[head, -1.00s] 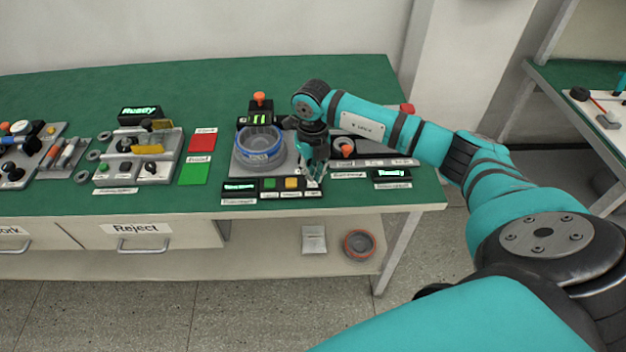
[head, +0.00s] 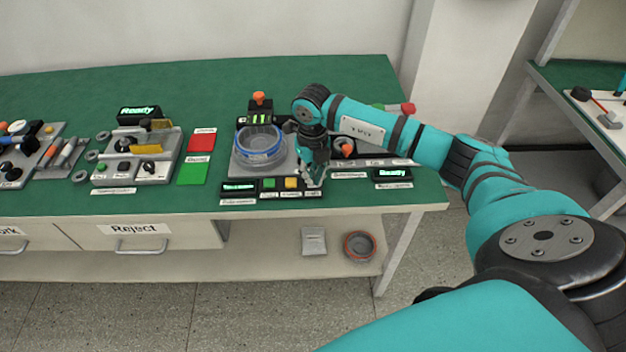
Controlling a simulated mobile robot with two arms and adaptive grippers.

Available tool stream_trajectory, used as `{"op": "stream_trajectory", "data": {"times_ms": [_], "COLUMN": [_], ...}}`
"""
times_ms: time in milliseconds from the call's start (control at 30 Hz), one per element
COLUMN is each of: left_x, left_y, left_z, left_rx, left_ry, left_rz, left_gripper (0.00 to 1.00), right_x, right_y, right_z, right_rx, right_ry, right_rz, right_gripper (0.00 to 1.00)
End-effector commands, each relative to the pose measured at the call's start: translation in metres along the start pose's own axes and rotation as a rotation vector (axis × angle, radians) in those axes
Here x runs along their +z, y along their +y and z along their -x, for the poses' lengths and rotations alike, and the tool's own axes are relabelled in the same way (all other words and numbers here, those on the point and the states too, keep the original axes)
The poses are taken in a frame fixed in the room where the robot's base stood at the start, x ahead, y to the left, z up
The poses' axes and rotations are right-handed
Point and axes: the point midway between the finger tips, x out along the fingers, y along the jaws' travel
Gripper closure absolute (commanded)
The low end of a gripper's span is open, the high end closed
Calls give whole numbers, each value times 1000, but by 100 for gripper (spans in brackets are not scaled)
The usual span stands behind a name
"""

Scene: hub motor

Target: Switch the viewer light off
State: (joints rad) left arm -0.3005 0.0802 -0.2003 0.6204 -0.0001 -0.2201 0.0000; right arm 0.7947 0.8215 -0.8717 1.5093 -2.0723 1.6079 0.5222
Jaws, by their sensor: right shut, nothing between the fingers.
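The viewer station shows as a grey base plate (head: 243,171) with a round blue-rimmed clear dish (head: 260,147) on it. A strip along its front carries a lit display (head: 239,187), a green button (head: 268,184) and a yellow button (head: 291,183). My right gripper (head: 313,182) is shut and empty. It points down at the right end of this strip, just right of the yellow button. The gripper hides whatever control is under its fingertips, and I cannot tell whether it touches. My left gripper is not in view.
An orange-knobbed device (head: 259,105) stands behind the dish, and another orange knob (head: 346,149) is right of my gripper. A lit display (head: 393,173) is at the right front. Red (head: 202,141) and green (head: 193,171) pads lie left, beside a fixture (head: 145,168).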

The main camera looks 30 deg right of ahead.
Motion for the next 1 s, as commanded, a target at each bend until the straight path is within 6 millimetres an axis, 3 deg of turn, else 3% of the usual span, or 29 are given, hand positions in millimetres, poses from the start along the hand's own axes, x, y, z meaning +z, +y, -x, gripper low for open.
{"op": "stream_trajectory", "data": {"times_ms": [667, 1000], "left_x": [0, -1], "left_y": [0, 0], "left_z": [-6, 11], "left_rx": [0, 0], "left_ry": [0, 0], "left_rz": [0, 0], "left_gripper": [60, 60], "right_x": [-1, -1], "right_y": [0, 0], "right_z": [-9, 15], "right_rx": [0, 0], "right_ry": [2, 2], "right_rz": [0, 0], "right_gripper": [100, 100]}}
